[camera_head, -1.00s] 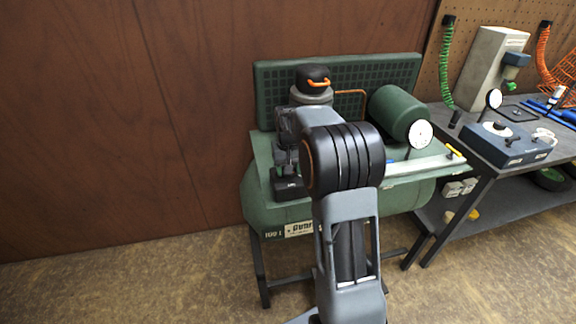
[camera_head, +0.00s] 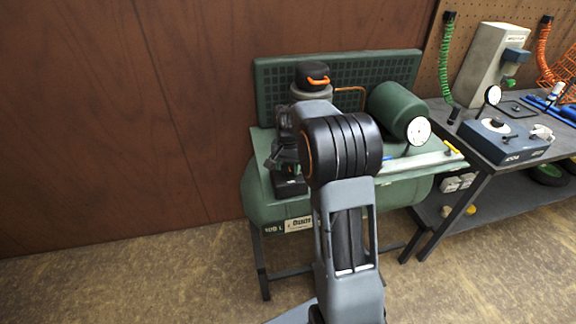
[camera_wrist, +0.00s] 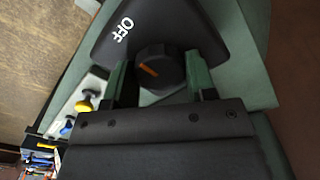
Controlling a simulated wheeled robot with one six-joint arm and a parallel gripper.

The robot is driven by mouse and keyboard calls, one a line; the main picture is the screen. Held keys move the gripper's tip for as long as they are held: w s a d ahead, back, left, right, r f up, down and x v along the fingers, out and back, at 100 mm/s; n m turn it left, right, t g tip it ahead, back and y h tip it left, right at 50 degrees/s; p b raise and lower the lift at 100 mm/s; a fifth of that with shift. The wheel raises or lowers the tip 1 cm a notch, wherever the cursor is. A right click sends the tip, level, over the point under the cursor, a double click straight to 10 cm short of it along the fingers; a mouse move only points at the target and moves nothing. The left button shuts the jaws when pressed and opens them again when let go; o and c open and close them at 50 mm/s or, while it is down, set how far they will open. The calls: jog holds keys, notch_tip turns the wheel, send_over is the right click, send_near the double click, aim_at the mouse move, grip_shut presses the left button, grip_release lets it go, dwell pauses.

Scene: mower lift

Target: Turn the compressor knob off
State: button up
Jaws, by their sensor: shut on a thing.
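The compressor (camera_head: 258,208) is green and stands on a dark stand against the wall in the head view. Its black knob (camera_wrist: 165,65) with an orange mark shows in the wrist view, on a dark panel (camera_wrist: 175,22) beside a white "OFF" label (camera_wrist: 123,29). The label lies up and left of the knob, and the orange mark is on the knob's left part. My gripper (camera_wrist: 158,74) has its two green fingers on either side of the knob and is shut on it. In the head view my arm hides the knob.
A yellow valve handle (camera_wrist: 86,101) and a blue one (camera_wrist: 67,127) sit beside the panel in the wrist view. A dial gauge (camera_head: 417,131) and a green cylinder (camera_head: 392,108) are on the compressor's right. A workbench (camera_head: 500,152) with tools stands further right.

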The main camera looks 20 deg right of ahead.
aim_at(288, 166)
dwell(0.4)
jog(key=o, duration=0.9)
notch_tip(288, 166, up, 14)
jog(key=shift+f+p, duration=0.1)
jog(key=shift+p, duration=0.4)
